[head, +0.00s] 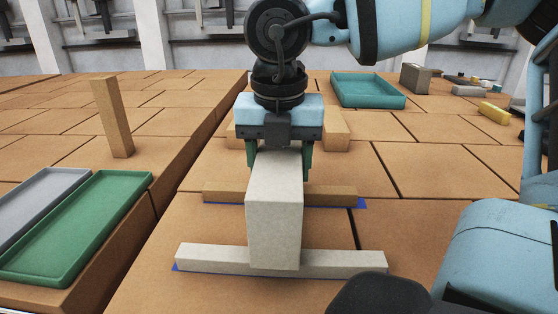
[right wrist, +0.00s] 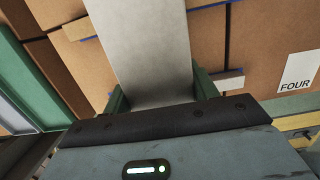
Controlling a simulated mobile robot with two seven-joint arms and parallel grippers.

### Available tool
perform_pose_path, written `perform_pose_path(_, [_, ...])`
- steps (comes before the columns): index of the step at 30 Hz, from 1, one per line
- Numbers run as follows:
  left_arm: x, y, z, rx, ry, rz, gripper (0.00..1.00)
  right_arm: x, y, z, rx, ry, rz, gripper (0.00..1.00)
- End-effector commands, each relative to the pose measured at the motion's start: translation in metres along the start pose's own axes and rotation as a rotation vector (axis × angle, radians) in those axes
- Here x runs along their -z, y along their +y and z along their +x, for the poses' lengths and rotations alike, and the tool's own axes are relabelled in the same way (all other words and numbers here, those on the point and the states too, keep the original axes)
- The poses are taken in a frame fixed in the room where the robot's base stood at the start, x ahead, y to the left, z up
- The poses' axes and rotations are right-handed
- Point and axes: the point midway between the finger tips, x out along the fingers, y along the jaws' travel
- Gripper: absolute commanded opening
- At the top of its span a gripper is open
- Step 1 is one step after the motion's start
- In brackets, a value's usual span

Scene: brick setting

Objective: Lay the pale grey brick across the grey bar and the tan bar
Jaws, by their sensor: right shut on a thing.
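The pale grey brick (head: 273,225) is held by its far end in my right gripper (head: 277,165), which is shut on it. In the head view the brick points towards me and crosses in front of the tan bar (head: 225,194) and the middle of the grey bar (head: 340,262). Both bars lie crosswise with blue strips showing by them. I cannot tell whether the brick touches the bars or hangs just above them. The brick (right wrist: 150,45) fills the middle of the right wrist view, between the green fingers. My left gripper is not in view.
An upright tan block (head: 111,118) stands at the left, behind a green tray (head: 75,230) and a grey tray (head: 30,205). A teal tray (head: 368,91) and a grey-brown block (head: 415,78) stand at the back. A yellow block (head: 494,113) lies far right.

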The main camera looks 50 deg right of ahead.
Motion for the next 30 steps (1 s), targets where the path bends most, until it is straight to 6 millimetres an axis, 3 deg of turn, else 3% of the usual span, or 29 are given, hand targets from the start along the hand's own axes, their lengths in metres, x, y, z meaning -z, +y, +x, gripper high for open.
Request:
perform_pose_path(11, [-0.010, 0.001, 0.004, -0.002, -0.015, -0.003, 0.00, 0.001, 0.001, 0.008, -0.003, -0.002, 0.000, 0.00])
perform_pose_path(12, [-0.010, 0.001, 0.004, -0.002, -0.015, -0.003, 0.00, 0.001, 0.000, 0.010, 0.002, 0.001, 0.000, 0.59])
perform_pose_path(17, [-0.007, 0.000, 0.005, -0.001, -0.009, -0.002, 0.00, 0.001, 0.000, 0.009, 0.001, 0.001, 0.000, 0.80])
perform_pose_path(26, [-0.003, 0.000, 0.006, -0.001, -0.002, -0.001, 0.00, 0.001, 0.000, 0.008, 0.001, 0.001, 0.000, 0.80])
perform_pose_path(30, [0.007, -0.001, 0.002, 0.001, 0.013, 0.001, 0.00, 0.000, -0.001, -0.002, -0.002, -0.001, 0.000, 0.80])
